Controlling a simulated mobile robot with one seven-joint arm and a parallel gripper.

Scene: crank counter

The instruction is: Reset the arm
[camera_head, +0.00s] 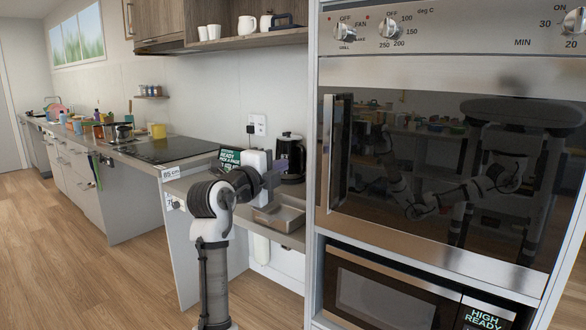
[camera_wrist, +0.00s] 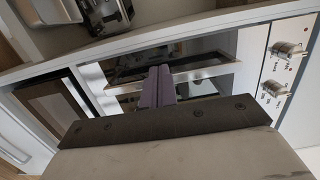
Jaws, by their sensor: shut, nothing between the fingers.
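My arm (camera_head: 212,198) rises in front of the low counter section and bends over toward the oven column. My gripper (camera_head: 276,174) is in front of the black kettle and above the metal tray. In the wrist view my gripper (camera_wrist: 161,72) shows two purple fingers pressed together with nothing between them. The fingers appear apart from the surfaces around them. The wrist view is tilted, and the gripper's dark mount hides its lower part.
The tall oven (camera_head: 440,180) with a microwave (camera_head: 380,295) below stands close on the right. A black kettle (camera_head: 291,158) and a metal tray (camera_head: 280,215) are on the low counter. A hob (camera_head: 165,149) and several items line the left counter. The wooden floor (camera_head: 80,265) at left is clear.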

